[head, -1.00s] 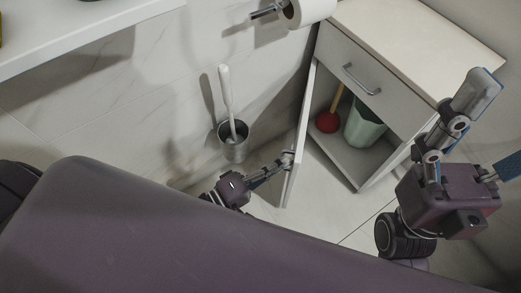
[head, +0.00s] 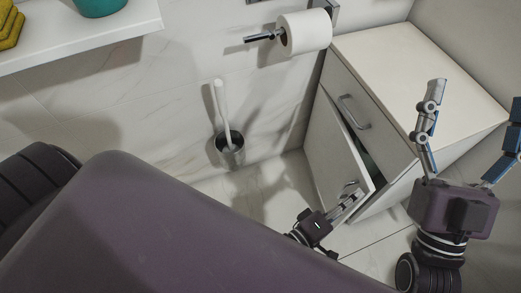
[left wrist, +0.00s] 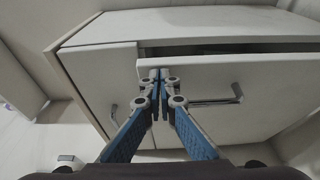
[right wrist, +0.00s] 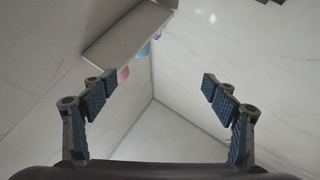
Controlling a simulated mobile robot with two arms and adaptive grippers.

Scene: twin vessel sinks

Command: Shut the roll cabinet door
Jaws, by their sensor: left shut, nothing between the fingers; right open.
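The roll cabinet door (head: 325,150) is a pale panel below the drawer, slightly ajar, with a dark gap along its right edge. In the left wrist view the door (left wrist: 275,100) shows its handle (left wrist: 225,100) and a dark gap along its upper edge. My left gripper (head: 353,193) is shut and empty, with its fingertips at the outer face of the door; I cannot tell whether they touch. Its closed fingertips (left wrist: 158,76) lie over the door corner near the drawer side. My right gripper (head: 476,98) is open and empty above the right side of the cabinet.
The cabinet top (head: 410,70) is bare. The drawer (head: 350,100) looks closed. A toilet paper roll (head: 304,33) hangs left of the cabinet, and a toilet brush holder (head: 230,152) stands by the wall. A white counter (head: 90,40) is at upper left.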

